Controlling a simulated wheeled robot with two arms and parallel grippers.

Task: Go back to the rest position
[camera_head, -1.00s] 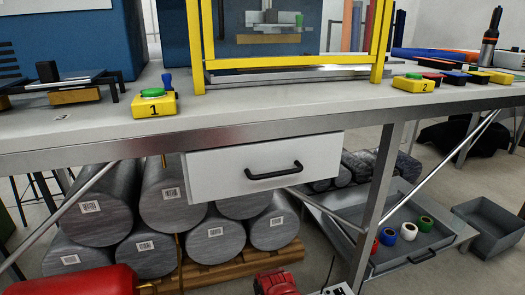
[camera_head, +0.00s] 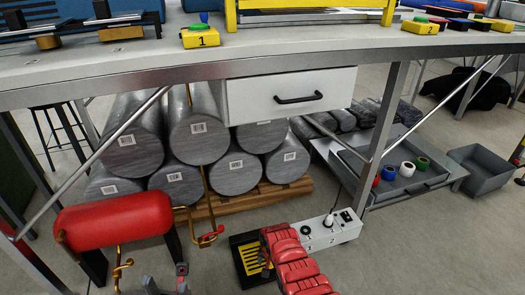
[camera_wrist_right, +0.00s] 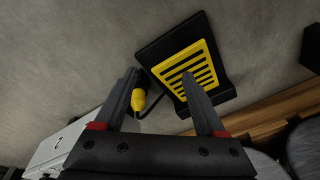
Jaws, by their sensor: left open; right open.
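My left gripper (camera_head: 166,276) shows at the bottom edge of the head view, in front of the workbench. It is open, with nothing between its fingers. My right gripper (camera_wrist_right: 158,78) is open and empty in the right wrist view. Beyond its fingers lies a black and yellow slatted pedal (camera_wrist_right: 188,70) on the floor, partly covered by one finger. The pedal also shows in the head view (camera_head: 250,258). I cannot make out the right gripper's fingers in the head view. A red ribbed part (camera_head: 292,265) rises at the bottom there, beside the pedal.
The workbench (camera_head: 150,72) spans the view, with a shut drawer (camera_head: 290,95). Below are grey cylinders (camera_head: 195,137) on a wooden pallet (camera_head: 225,206), a red tank (camera_head: 115,220) and a white socket box (camera_head: 330,232). A grey tray (camera_head: 385,190) stands right. Floor at lower right is free.

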